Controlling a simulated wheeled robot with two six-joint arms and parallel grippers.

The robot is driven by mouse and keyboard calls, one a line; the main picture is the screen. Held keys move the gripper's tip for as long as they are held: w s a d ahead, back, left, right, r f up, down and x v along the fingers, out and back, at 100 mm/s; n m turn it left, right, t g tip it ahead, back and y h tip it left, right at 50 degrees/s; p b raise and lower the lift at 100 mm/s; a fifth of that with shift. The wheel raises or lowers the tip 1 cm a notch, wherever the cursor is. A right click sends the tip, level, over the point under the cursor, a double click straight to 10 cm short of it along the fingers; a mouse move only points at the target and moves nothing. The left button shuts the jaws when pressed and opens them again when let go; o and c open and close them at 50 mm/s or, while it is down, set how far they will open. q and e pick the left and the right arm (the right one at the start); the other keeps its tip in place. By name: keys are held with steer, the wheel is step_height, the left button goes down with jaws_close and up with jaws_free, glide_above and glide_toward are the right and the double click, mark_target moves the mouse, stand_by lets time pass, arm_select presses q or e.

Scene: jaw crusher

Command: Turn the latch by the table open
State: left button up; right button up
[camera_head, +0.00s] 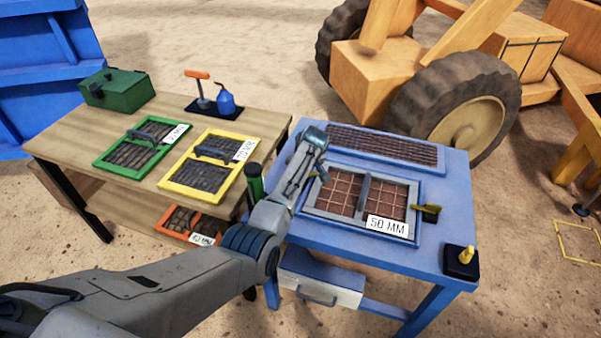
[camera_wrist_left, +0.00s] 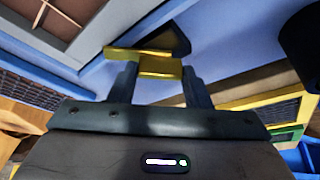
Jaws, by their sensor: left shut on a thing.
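My left gripper (camera_head: 320,174) reaches over the blue table (camera_head: 345,240) to the left side of the 50 MM screen frame (camera_head: 360,198). In the left wrist view, the left gripper (camera_wrist_left: 160,72) is shut on a yellow latch (camera_wrist_left: 160,64), with one finger on each side of its handle. The latch's dark mount (camera_wrist_left: 180,42) shows just beyond it. In the head view, my gripper and wrist hide this latch. Another yellow latch (camera_head: 428,210) sits at the frame's right side. My right gripper is not in view.
A wooden table (camera_head: 70,145) stands close on the left, with a green screen (camera_head: 140,145), a yellow screen (camera_head: 205,165) and a green box (camera_head: 115,87). A black-based yellow switch (camera_head: 462,258) sits at the blue table's right corner. A large wheel (camera_head: 460,115) is behind.

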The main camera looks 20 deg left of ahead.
arm_select(q)
steer(key=n+b, duration=0.1)
steer(key=n, duration=0.1)
steer(key=n+g+y+b, duration=0.1)
steer(key=n+b, duration=0.1)
steer(key=shift+w+f+n, duration=0.15)
steer(key=shift+w+n, duration=0.05)
steer(key=shift+n, duration=0.1)
steer(key=shift+n+g+b, duration=0.5)
steer(key=shift+n+b, duration=0.3)
steer(key=shift+b, duration=0.15)
steer(key=shift+n+b, duration=0.6)
steer(key=shift+w+n+g+b, duration=0.1)
steer(key=shift+n+g+b, duration=0.4)
steer(key=shift+r, duration=0.2)
steer(key=o, duration=0.8)
steer(key=shift+o, duration=0.9)
